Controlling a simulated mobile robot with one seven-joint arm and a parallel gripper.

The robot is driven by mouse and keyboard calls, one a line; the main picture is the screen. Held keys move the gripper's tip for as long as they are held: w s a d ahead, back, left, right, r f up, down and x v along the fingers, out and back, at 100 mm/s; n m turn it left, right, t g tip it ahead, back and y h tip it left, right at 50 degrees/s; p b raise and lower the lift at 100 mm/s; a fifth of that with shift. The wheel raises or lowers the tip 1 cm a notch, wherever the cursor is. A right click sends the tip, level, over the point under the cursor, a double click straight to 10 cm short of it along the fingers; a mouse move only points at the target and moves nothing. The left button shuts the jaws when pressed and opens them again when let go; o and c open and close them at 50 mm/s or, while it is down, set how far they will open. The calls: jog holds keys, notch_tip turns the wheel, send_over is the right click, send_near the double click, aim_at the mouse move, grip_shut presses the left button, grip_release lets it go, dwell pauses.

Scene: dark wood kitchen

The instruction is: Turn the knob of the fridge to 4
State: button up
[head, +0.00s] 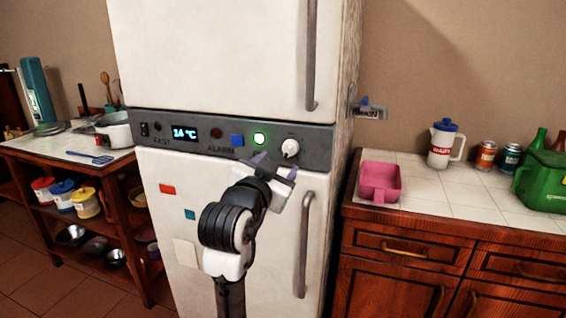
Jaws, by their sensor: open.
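The white fridge (215,60) stands in the middle of the head view. A dark control panel (180,133) runs across it between the upper and lower doors. The white round knob (290,148) is at the right part of this panel; its markings are too small to read. A display on the panel (185,133) reads 14 °C, and a green light (260,138) glows left of the knob. My gripper (275,165) is open, just below and left of the knob, with its purple-tipped fingers apart. I see nothing between them, and the knob looks clear of the fingers.
Long vertical handles stick out on the upper door (311,55) and lower door (303,245). A counter at right holds a pink container (380,181), a white jug (443,145), cans and a green box (541,182). A shelf table with a pot (114,130) stands at left.

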jog(key=v, duration=0.8)
jog(key=shift+b, duration=0.45)
